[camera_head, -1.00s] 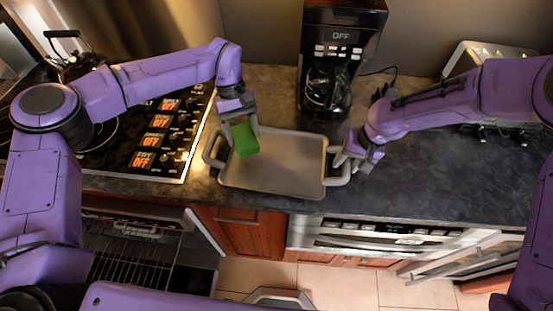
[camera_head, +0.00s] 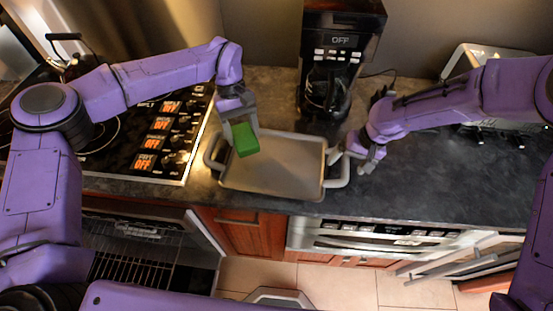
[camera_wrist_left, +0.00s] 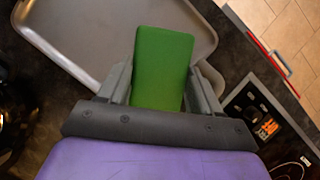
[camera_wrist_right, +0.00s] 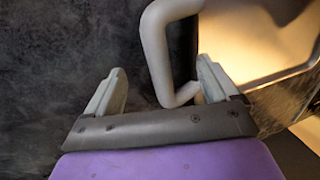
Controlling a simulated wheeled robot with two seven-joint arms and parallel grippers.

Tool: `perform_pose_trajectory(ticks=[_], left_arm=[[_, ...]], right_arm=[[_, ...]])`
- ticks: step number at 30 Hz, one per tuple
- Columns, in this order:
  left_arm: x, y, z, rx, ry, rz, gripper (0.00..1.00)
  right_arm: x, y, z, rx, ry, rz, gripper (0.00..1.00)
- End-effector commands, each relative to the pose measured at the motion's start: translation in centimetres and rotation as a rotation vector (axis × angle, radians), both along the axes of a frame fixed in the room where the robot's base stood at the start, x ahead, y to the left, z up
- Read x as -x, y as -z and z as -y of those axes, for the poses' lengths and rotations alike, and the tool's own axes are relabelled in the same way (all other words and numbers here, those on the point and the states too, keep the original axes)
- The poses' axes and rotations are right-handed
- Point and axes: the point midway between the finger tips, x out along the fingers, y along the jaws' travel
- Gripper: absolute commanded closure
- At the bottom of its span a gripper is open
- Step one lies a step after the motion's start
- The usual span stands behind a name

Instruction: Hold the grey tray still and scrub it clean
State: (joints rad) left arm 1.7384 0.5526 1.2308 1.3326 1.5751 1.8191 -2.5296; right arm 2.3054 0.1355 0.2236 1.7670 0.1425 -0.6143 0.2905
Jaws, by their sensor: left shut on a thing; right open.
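The grey tray (camera_head: 285,172) lies on the dark counter in the head view, with a handle at each short end. It also shows in the left wrist view (camera_wrist_left: 75,30). My left gripper (camera_head: 240,125) is shut on a green sponge (camera_head: 245,139) and holds it over the left end of the tray. The sponge (camera_wrist_left: 162,65) sits between the fingers in the left wrist view; whether it touches the tray cannot be told. My right gripper (camera_head: 356,155) is open at the tray's right handle (camera_head: 338,172). In the right wrist view the handle (camera_wrist_right: 157,50) passes between the open fingers.
A stovetop (camera_head: 150,135) with lit displays is left of the tray. A coffee maker (camera_head: 338,60) stands behind it, and a toaster (camera_head: 490,60) is at the back right. The counter (camera_head: 430,175) right of the tray is clear.

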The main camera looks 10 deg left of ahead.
Motion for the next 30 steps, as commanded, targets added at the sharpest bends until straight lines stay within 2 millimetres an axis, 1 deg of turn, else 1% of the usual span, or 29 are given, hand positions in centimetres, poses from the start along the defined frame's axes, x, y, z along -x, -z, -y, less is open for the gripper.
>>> perform_pose_trajectory(ticks=[1, 7, 9, 30], left_arm=[[0.0, -0.5, 0.0, 0.0, 0.0, 0.0, 0.98], [0.0, -1.5, 0.0, 0.0, 0.0, 0.0, 0.98], [0.0, -1.1, 0.0, 0.0, 0.0, 0.0, 0.98], [0.0, -1.1, 0.0, 0.0, 0.0, 0.0, 0.98]], right_arm=[[0.0, -0.5, 0.1, 0.0, 0.0, 0.0, 0.12], [0.0, -1.4, 0.3, 0.0, 0.0, 0.0, 0.12], [0.0, -1.5, 0.4, 0.0, 0.0, 0.0, 0.12], [0.1, -4.7, 1.2, 0.0, 0.0, 0.0, 0.12]])
